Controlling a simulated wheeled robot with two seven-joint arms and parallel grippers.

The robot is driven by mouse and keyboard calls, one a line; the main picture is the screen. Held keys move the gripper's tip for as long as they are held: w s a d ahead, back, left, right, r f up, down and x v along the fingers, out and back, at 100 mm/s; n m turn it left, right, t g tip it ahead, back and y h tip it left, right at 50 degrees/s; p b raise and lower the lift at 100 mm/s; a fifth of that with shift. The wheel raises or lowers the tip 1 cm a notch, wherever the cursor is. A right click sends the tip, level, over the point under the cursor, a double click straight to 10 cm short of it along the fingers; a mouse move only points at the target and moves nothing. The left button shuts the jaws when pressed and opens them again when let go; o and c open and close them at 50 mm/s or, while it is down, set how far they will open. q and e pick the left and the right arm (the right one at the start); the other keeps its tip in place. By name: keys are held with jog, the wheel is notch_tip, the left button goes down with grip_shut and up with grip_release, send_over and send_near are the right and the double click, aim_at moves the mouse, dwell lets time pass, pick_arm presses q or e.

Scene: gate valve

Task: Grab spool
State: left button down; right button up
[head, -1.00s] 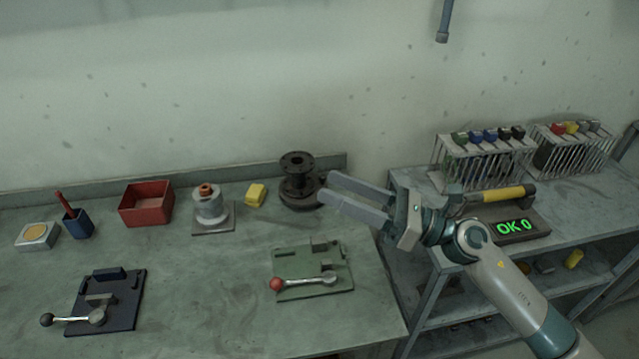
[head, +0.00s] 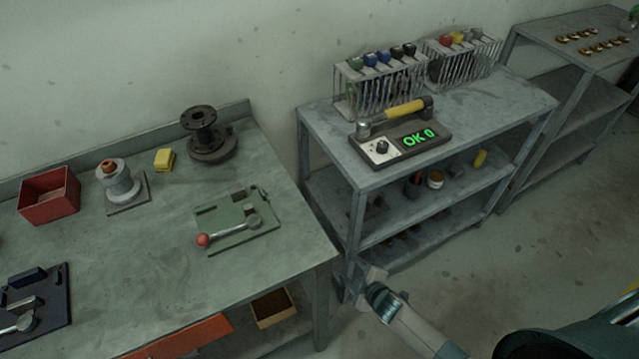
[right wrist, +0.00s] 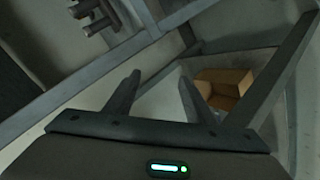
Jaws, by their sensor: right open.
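A dark flanged spool (head: 199,118) stands upright on a round dark base near the back right corner of the green-grey bench (head: 160,255). My right gripper (head: 368,278) is low, beside the bench's right end, well below and to the right of the spool. Its fingers are hard to make out in the head view. In the right wrist view the two fingers (right wrist: 158,98) are apart with nothing between them. The spool is not seen in that view. My left gripper is not in view.
A green fixture with a red-knobbed lever (head: 235,222), yellow block (head: 164,159), grey cylinder (head: 122,185) and red bin (head: 50,195) are on the bench. A metal shelf (head: 470,110) stands right of it. An open brown box (head: 272,306) sits below; it shows in the wrist view (right wrist: 225,85).

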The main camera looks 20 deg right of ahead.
jog(key=s+d+f+m+g+h, duration=0.15)
jog(key=s+f+m+g, duration=0.25)
jog(key=s+f, duration=0.95)
jog(key=s+f+m+g, duration=0.2)
jog(key=s+f, duration=0.1)
jog(key=s, duration=0.8)
jog(key=s+f+m+g, duration=0.2)
jog(key=s+f, duration=0.2)
jog(key=s, duration=0.7)
jog(key=s+f+m+g, duration=0.2)
jog(key=s+f, duration=0.2)
jog(key=s, duration=0.6)
jog(key=shift+s+a, duration=0.15)
jog(key=shift+s, duration=0.25)
jog(key=shift+r+h, duration=0.1)
jog(key=shift+h, duration=0.15)
jog(key=shift+c, duration=0.7)
